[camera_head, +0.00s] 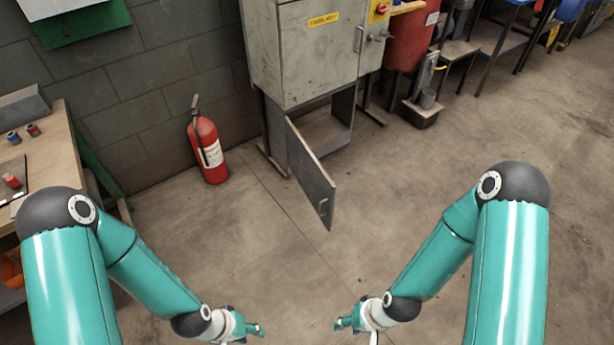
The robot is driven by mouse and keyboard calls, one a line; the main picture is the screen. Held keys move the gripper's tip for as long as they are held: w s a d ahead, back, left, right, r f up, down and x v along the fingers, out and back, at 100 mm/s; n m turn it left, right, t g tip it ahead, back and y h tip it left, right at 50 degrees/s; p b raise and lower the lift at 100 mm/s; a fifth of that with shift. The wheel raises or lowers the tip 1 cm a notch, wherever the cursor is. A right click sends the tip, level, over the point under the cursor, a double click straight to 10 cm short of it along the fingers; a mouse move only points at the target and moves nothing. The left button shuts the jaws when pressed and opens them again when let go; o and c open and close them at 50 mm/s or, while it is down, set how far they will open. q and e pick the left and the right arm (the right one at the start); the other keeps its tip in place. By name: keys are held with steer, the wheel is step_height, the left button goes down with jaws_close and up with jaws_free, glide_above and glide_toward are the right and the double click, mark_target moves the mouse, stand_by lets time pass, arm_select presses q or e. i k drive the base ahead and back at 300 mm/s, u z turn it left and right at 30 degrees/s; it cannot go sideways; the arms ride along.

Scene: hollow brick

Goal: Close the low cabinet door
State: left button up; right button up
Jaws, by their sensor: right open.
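The low cabinet door (311,178) is a grey metal panel that stands open. It is hinged at its left edge and swings out toward me over the floor. A small handle (323,207) sits near its free edge. The low cabinet (343,107) behind it shows an open, empty-looking inside. My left gripper (258,330) is low in the view, left of the door and apart from it; its fingers are too small to judge. My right gripper (343,325) is open and empty, below the door in the picture and apart from it.
A grey upper cabinet (300,55) stands above the low one. A red fire extinguisher (208,148) stands by the wall, left of the door. A wooden workbench (55,150) is at the left. A red tank (408,40) stands at the back right. The floor around the door is clear.

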mark_target(320, 189)
steer(key=z, duration=0.35)
steer(key=i, duration=1.6)
steer(key=u, duration=0.3)
steer(key=k, duration=0.55)
steer(key=z, duration=1.75)
steer(key=i, duration=0.1)
steer(key=u, duration=2.85)
steer(key=k, duration=0.4)
steer(key=z, duration=0.1)
